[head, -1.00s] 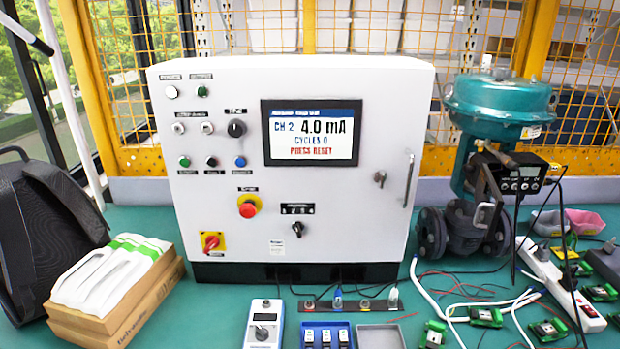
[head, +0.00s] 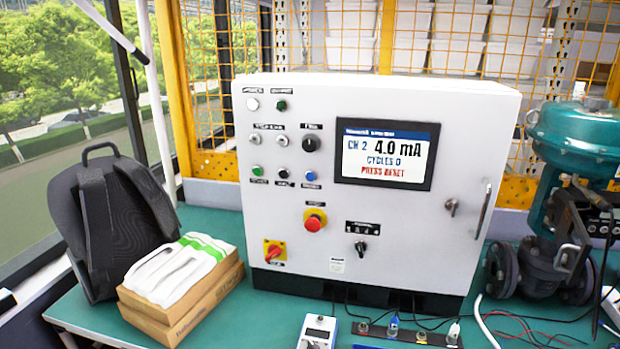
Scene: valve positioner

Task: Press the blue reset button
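The blue reset button (head: 311,176) is a small round button on the front of the white control cabinet (head: 400,240). It is the rightmost of a row of three, beside a black button (head: 283,173) and a green button (head: 257,170). A label sits under it. The cabinet's screen (head: 386,153) reads "CH 2 4.0 mA, CYCLES 0, PRESS RESET". Neither gripper shows in the head view.
A red emergency stop (head: 314,221) and a red-yellow rotary switch (head: 273,252) sit lower on the cabinet. A black backpack (head: 108,215) and cardboard boxes (head: 190,312) stand left. A teal valve actuator (head: 580,145) stands right. A handheld meter (head: 318,332) lies in front.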

